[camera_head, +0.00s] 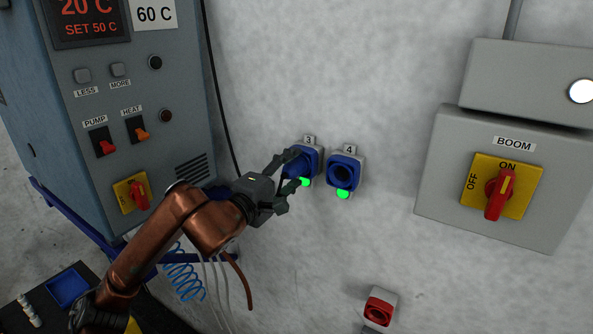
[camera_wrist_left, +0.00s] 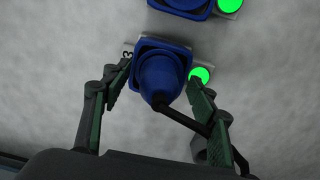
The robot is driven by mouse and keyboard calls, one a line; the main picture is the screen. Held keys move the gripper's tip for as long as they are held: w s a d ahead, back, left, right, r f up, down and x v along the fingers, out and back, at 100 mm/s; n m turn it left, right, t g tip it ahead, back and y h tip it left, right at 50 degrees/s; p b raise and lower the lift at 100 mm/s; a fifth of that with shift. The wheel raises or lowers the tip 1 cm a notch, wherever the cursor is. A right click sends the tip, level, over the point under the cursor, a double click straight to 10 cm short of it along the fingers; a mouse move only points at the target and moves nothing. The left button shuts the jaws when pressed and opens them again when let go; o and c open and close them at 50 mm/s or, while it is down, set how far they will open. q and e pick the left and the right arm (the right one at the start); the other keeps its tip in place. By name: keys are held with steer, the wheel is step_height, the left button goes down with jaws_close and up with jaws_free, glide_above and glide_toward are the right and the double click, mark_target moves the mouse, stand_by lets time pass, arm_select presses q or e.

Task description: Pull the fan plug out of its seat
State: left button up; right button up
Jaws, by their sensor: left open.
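The blue plug (camera_wrist_left: 160,78) sits in the blue wall socket marked 3 (camera_head: 304,157), with a black cable running from its near end. In the head view my fingers partly cover the plug. My left gripper (camera_head: 292,172) is at socket 3 with its jaws apart. In the left wrist view its two fingers (camera_wrist_left: 160,88) stand on either side of the plug; I cannot tell whether either touches it. The cable passes by the right finger. A green light (camera_head: 305,182) glows below socket 3. My right gripper is not in view.
Socket 4 (camera_head: 344,172), with a dark opening and a green light, is close on the right. A heater cabinet (camera_head: 130,100) with switches stands left, a grey BOOM switch box (camera_head: 480,190) right. A red device (camera_head: 379,309) is low on the wall.

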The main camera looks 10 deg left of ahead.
arm_select(q)
steer(key=shift+b, duration=0.45)
stand_by(0.6)
steer(key=shift+c, duration=0.3)
jaws_close()
stand_by(0.4)
steer(key=shift+s, duration=0.1)
steer(key=shift+s+a+b, duration=0.15)
steer(key=shift+s+b, duration=0.1)
steer(key=shift+b, duration=0.05)
steer(key=shift+s+a+b, duration=0.3)
steer(key=shift+s+b, duration=0.05)
steer(key=shift+s, duration=0.25)
steer(key=shift+s+b, duration=0.3)
steer(key=shift+s, duration=0.05)
steer(key=shift+b+v, duration=0.9)
steer(key=shift+v, duration=0.75)
